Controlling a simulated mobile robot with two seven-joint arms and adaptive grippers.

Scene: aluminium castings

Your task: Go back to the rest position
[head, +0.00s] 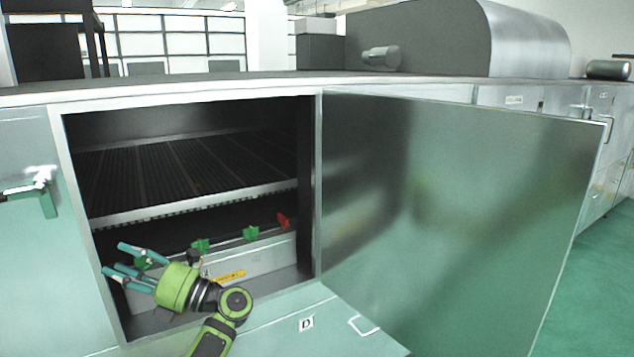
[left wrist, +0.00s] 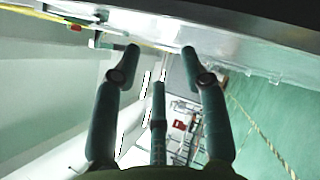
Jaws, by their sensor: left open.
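My left gripper (head: 132,268) is in front of the lower left part of an open cabinet (head: 84,220), with its fingers pointing left. In the left wrist view its fingers (left wrist: 160,62) are spread apart, with nothing between them. I cannot tell exactly how far it is from the cabinet frame. My right gripper is in neither view.
The cabinet door (head: 450,210) stands wide open on the right. Inside are a dark slatted rack (head: 190,170), green knobs (head: 250,233) and a red knob (head: 284,220). A door handle (head: 40,196) juts out at left. Green floor (head: 605,270) is clear at right.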

